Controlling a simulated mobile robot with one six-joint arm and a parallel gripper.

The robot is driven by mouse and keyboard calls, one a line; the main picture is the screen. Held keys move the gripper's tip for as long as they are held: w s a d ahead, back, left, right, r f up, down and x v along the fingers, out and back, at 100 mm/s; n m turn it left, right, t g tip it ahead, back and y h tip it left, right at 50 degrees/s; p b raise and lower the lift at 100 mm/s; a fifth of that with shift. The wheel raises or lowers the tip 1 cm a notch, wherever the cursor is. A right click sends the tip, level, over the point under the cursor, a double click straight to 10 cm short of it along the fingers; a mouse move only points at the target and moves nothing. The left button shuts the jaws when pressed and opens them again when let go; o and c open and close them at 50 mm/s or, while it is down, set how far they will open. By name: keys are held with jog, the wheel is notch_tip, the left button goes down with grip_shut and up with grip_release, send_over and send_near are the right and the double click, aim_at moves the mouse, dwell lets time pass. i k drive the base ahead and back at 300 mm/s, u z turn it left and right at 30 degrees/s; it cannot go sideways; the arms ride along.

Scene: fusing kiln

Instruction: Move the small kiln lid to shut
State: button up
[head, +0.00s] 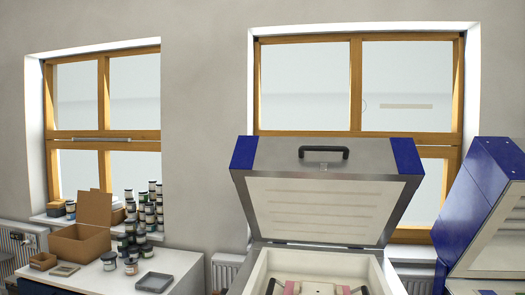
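The small kiln lid (325,185) stands open, raised and tilted back behind the kiln body. It is grey with blue corners, and its pale inner face is turned towards me. A black handle (324,153) sits near the lid's top edge. The kiln body (251,270) is below the lid, open at the top, with pale inner walls. Pinkish and white pieces (315,288) lie inside it, cut off by the bottom edge of the picture. My gripper is not in view.
A larger blue kiln (478,205) stands close at the right, also open. At the left, a white worktop (184,266) holds a cardboard box (82,240), a grey tray (154,282) and several stacked jars (143,222). Windows and a wall are behind.

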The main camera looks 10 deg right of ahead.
aim_at(354, 192)
jog(key=z, duration=0.1)
jog(key=i, duration=0.75)
jog(key=z, duration=1.75)
